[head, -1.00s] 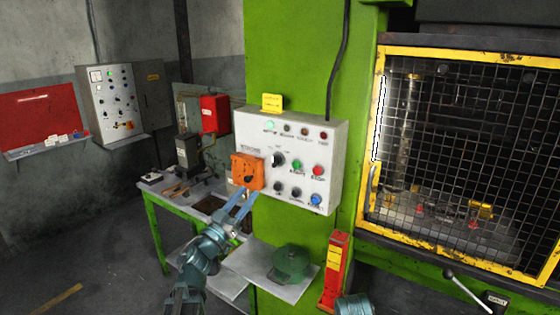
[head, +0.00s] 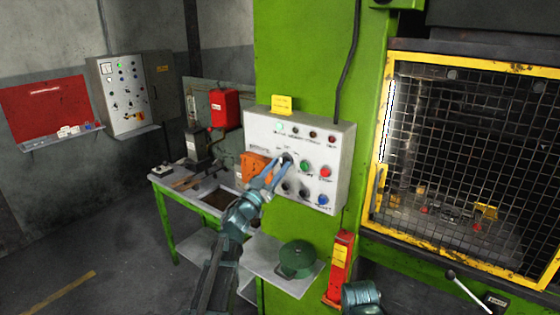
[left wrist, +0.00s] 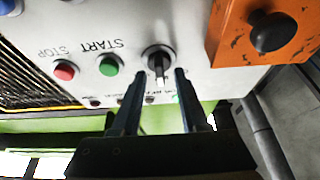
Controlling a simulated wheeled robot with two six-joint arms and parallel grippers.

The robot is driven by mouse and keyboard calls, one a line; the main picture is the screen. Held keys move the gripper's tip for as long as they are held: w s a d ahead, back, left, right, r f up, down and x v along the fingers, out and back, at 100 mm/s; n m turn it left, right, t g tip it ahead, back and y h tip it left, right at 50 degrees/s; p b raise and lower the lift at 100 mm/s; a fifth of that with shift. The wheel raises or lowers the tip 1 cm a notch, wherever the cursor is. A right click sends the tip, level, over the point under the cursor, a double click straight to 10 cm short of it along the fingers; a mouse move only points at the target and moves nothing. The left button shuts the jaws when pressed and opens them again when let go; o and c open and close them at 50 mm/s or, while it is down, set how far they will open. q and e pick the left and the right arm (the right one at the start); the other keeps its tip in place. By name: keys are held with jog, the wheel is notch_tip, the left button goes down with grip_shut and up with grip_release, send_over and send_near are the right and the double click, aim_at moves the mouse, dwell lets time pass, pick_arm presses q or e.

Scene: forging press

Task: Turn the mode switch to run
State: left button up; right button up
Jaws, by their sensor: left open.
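The mode switch (head: 288,157) is a black rotary knob on the front of the white control panel (head: 335,140). In the left wrist view the knob (left wrist: 157,58) has a pale pointer mark and lies between my fingertips. My left gripper (head: 279,164) is open at the panel and partly covers the knob in the head view. In the left wrist view its two fingers (left wrist: 160,74) stand on either side of the knob, with gaps visible; whether they touch it I cannot tell.
An orange box (head: 255,167) with a black knob is mounted left of the switch. Green (head: 305,166) and red (head: 326,172) buttons sit to its right, with a blue button (head: 322,200) below. A shelf with a green cap (head: 297,260) lies beneath. The caged press (head: 470,150) stands right.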

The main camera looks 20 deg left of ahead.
pick_arm(q)
jog(key=shift+w+d+r, duration=0.15)
jog(key=shift+w+r, duration=0.1)
jog(key=shift+w, duration=0.25)
grip_shut()
jog(key=shift+m, duration=0.3)
jog(key=m+h, duration=0.1)
jog(key=m, duration=0.1)
jog(key=m+g+h+p, duration=0.1)
jog(key=m, duration=0.2)
jog(key=shift+w+r+h, duration=0.1)
jog(key=shift+h, duration=0.3)
jog(key=m+g+h, duration=0.1)
jog(key=m, duration=0.2)
jog(key=m+g+h+p, duration=0.1)
jog(key=m, duration=0.2)
jog(key=shift+m+g+p, duration=0.3)
jog(key=shift+g, duration=0.1)
jog(key=shift+m, duration=0.4)
